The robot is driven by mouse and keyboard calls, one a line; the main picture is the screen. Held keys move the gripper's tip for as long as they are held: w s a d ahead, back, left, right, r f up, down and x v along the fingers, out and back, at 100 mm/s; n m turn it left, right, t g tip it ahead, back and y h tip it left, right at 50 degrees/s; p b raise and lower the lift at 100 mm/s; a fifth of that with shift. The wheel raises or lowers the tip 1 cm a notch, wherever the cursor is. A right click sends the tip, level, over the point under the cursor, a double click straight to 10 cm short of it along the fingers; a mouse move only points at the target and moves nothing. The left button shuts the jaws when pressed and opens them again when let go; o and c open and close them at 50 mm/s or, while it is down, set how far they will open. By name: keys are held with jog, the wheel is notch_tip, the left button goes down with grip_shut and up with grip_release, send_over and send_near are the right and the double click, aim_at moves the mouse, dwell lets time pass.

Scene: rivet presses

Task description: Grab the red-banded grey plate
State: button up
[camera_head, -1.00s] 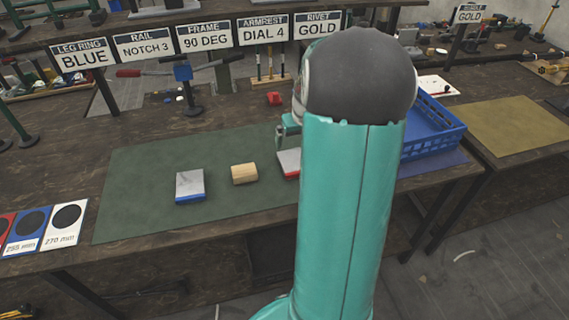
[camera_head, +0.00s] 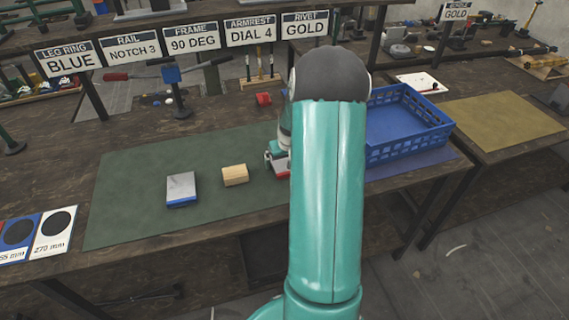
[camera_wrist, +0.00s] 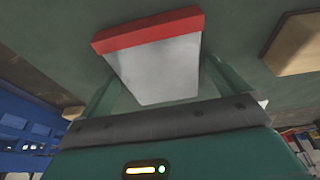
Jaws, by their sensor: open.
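The red-banded grey plate (camera_wrist: 155,65) fills the upper middle of the wrist view, its red band along the far edge. In the head view only part of the plate (camera_head: 282,167) shows, because my arm hides the rest. It lies on the green mat (camera_head: 130,215). My gripper (camera_wrist: 158,85) is open, with a finger on either side of the plate. I cannot tell whether the fingers touch it. In the head view my gripper (camera_head: 277,152) is right at the plate, partly hidden by my arm.
A wooden block (camera_head: 235,175) and a blue-banded grey plate (camera_head: 181,188) lie left of the plate on the mat. A blue crate (camera_head: 440,139) stands to the right, behind my arm. Signs (camera_head: 191,39) stand along the back. The mat's left part is clear.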

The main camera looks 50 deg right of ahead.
jog(key=c, duration=1.4)
jog(key=shift+o, duration=0.2)
jog(key=shift+r, duration=0.1)
jog(key=shift+r, duration=0.15)
